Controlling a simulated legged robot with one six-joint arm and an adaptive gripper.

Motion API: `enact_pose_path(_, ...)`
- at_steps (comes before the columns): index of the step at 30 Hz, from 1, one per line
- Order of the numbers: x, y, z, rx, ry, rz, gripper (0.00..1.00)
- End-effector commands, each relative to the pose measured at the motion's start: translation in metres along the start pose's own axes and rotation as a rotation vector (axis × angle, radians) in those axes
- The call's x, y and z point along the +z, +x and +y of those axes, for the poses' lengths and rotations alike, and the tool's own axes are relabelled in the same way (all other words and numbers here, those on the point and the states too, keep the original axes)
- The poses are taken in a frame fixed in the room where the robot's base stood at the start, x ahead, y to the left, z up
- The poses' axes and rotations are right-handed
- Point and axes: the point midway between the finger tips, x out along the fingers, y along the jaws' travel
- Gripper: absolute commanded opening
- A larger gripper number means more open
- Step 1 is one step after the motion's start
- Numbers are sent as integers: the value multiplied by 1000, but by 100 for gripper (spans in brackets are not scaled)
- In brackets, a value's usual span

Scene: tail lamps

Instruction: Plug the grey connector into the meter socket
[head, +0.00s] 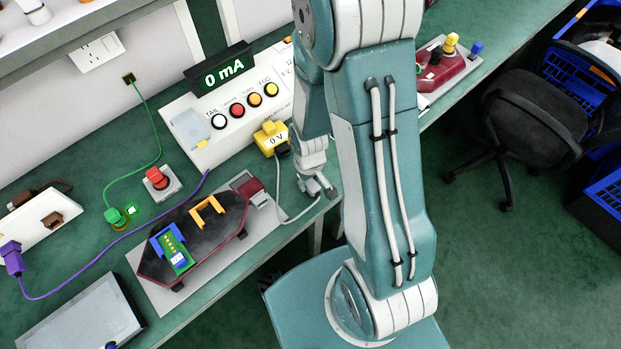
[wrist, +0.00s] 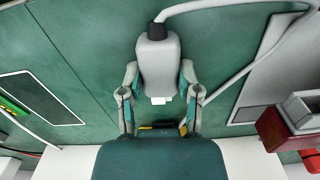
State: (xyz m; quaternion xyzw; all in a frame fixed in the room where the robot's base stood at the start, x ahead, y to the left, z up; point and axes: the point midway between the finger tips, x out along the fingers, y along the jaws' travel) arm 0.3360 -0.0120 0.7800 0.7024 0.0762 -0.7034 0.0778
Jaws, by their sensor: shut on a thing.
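The grey connector (wrist: 158,62) is held between the two fingers of my gripper (wrist: 158,80) in the wrist view. Its black cord end points up in the picture and its pale tip points down, towards my palm. In the head view my gripper (head: 318,184) is over the bench's front edge, right of the lamp board; the connector is too small to make out clearly there. The meter display (head: 222,70) reads 0 mA at the back. A yellow box (head: 272,138) reads 0 V. I cannot tell which opening is the meter socket.
A red block with a grey housing (head: 250,190) sits at the lamp board's (head: 195,235) right end. The grey cable (head: 285,219) loops over the bench edge. A white panel (head: 190,150) with coloured buttons stands behind. A red button (head: 156,178) is to the left.

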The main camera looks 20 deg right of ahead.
Motion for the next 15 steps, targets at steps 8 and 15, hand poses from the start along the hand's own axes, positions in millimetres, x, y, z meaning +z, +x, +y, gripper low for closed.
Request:
enact_pose_path(8, -9, 0, 2, -3, 0, 1, 0)
enact_pose_path(15, -33, 0, 2, -3, -2, 2, 0)
